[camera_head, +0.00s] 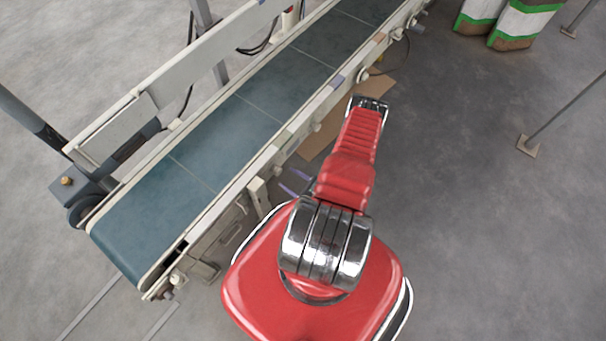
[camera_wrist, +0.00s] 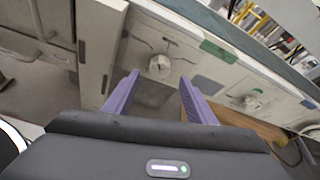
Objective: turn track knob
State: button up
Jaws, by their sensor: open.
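A round pale knob (camera_wrist: 159,67) sits on the conveyor's side rail in the wrist view. Marks are drawn on the panel around it. A second pale knob (camera_wrist: 249,102) with a green mark sits farther right along the rail. My gripper (camera_wrist: 158,77) is open, its two purple fingers spread. The first knob shows between the fingertips, a little beyond them; I see no contact. In the head view, the purple fingertips (camera_head: 285,181) show left of my red arm, beside the rail and close to a knob (camera_head: 277,171). My arm hides the rest of the gripper.
The conveyor's dark belt (camera_head: 205,150) runs diagonally from lower left to upper right. A leg (camera_head: 259,197) stands under the rail near the fingers. Cardboard (camera_head: 318,140) lies on the floor. Bags (camera_head: 522,22) stand at upper right. The floor at right is mostly clear.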

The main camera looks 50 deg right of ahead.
jog(key=v, duration=0.7)
jog(key=shift+s, duration=0.2)
jog(key=shift+r, duration=0.1)
dwell(0.7)
